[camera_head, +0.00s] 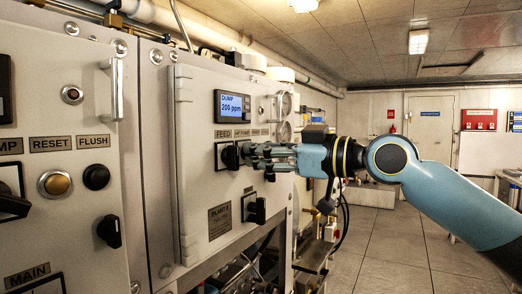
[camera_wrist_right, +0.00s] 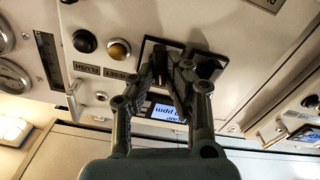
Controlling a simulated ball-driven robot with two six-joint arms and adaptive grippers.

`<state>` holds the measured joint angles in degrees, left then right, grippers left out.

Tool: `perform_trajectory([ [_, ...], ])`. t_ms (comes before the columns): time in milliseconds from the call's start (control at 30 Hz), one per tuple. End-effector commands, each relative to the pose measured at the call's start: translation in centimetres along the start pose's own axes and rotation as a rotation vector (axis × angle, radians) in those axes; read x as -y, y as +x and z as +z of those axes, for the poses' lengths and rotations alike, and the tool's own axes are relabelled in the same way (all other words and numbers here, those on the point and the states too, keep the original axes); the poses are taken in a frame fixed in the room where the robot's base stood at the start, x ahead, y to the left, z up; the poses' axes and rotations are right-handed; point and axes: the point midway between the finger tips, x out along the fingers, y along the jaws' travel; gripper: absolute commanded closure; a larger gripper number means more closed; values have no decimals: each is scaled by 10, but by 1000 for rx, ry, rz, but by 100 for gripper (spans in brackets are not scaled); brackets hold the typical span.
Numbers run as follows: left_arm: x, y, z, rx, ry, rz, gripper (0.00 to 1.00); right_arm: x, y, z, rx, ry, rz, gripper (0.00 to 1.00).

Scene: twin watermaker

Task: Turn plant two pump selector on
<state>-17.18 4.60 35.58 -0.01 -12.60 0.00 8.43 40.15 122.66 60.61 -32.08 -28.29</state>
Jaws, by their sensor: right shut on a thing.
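The plant two pump selector (camera_head: 229,156) is a black knob on a dark-framed plate, on the pale right-hand panel below the lit display (camera_head: 232,106). My right gripper (camera_head: 248,155) reaches it from the right, with its fingers shut on the knob. In the right wrist view, upside down, the gripper (camera_wrist_right: 171,73) has its fingertips close together over the dark-framed plate (camera_wrist_right: 147,46). The fingers hide much of the knob, so I cannot tell which way it points. My left gripper is not in view.
A second black knob (camera_head: 257,210) sits lower on the same panel, beside the plant plate (camera_head: 220,220). The left panel has an amber button (camera_head: 56,184), black knobs and a metal handle (camera_head: 114,88). Open floor (camera_head: 390,250) lies to the right.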

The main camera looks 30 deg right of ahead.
Motion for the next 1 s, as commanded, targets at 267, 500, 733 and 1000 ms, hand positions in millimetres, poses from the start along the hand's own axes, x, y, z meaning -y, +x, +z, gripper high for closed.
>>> perform_trajectory([
  [267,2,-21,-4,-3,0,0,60,-2,0,-1,3,318,0,100],
  [500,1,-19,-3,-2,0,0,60,-1,0,0,1,335,0,100],
  [733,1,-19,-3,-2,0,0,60,-1,0,0,1,333,0,65],
  [1000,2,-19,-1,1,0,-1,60,-2,0,-1,1,330,0,65],
])
